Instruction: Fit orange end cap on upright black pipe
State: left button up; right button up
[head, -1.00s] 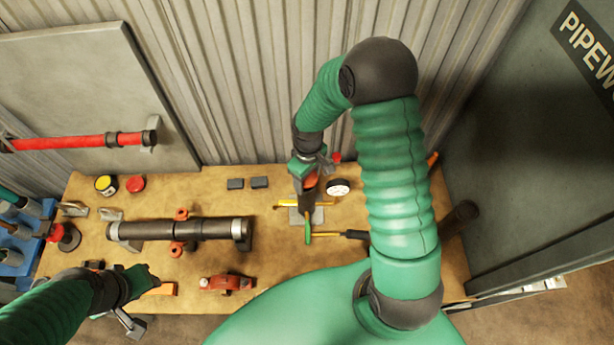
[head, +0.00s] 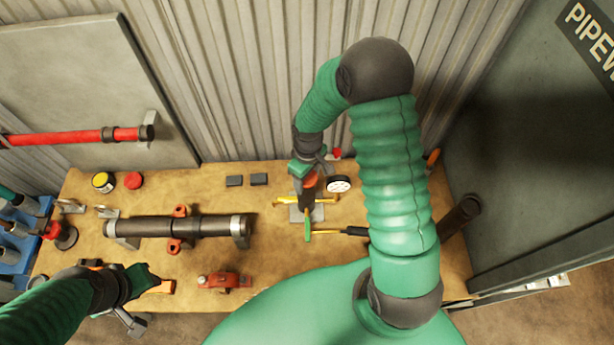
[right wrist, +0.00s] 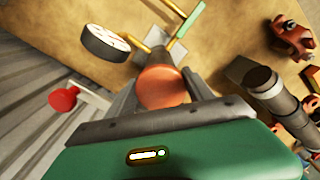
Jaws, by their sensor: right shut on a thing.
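My right gripper (head: 306,172) is low over the bench, shut on the orange end cap (head: 310,181). In the right wrist view the cap (right wrist: 161,88) sits between the two grey fingers, its rounded orange top facing the camera. The upright black pipe (head: 304,199) stands on a grey base plate right below the cap. In the wrist view a little of the pipe (right wrist: 160,54) shows past the cap, roughly in line with it. Whether the cap touches or sits over the pipe's rim is hidden. My left gripper (head: 137,282) is low at the bench's front left; its fingers are unclear.
A white-faced gauge (head: 339,184) stands close right of the pipe. A horizontal dark pipe (head: 180,228) with orange clamps lies left. An orange-red fitting (head: 224,281) is at the front. Two dark blocks (head: 259,179) lie behind.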

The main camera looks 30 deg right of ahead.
jog(key=shift+f, duration=0.4)
jog(key=o, duration=1.7)
jog(key=shift+r, duration=0.1)
jog(key=shift+w+r+b, duration=0.1)
jog(key=shift+r+b, duration=0.2)
jog(key=shift+b, duration=0.05)
notch_tip(320, 180, up, 16)
jog(key=b, duration=0.3)
